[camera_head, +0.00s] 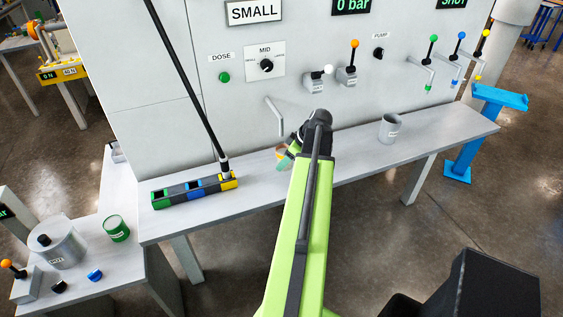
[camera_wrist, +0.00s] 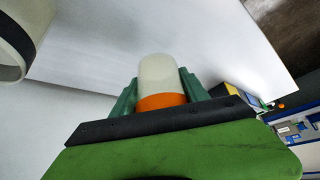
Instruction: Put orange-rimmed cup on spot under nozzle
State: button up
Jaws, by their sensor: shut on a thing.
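The orange-rimmed cup (camera_head: 281,152) shows in the head view as a small orange edge beside my gripper (camera_head: 289,156), near the bench's back edge. In the wrist view the pale cup (camera_wrist: 158,72) with its orange band (camera_wrist: 161,101) sits between the green fingers of my gripper (camera_wrist: 160,92), which is shut on it. The bent grey nozzle (camera_head: 274,112) juts from the panel just above the cup in the head view. The spot under it is hidden by my gripper and cup. I cannot tell whether the cup touches the bench.
A grey cup (camera_head: 389,130) stands right on the bench (camera_head: 440,125). A block with coloured slots (camera_head: 195,190) holds a dark rod at left. A green cup (camera_head: 117,229) and a metal pot (camera_head: 62,247) stand on the side table. A grey round end (camera_wrist: 18,40) fills the wrist view's upper left.

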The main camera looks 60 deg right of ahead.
aim_at(281, 159)
jog(key=w+d+f+b, duration=0.2)
jog(key=w+f+b, duration=0.1)
jog(key=shift+w+d, duration=0.1)
jog(key=shift+d, duration=0.1)
jog(key=shift+a+r, duration=0.1)
jog(key=shift+r, duration=0.05)
jog(key=o, duration=0.9)
jog(key=shift+f, duration=0.25)
jog(key=o, duration=0.4)
jog(key=shift+r, duration=0.1)
jog(key=shift+r, duration=0.1)
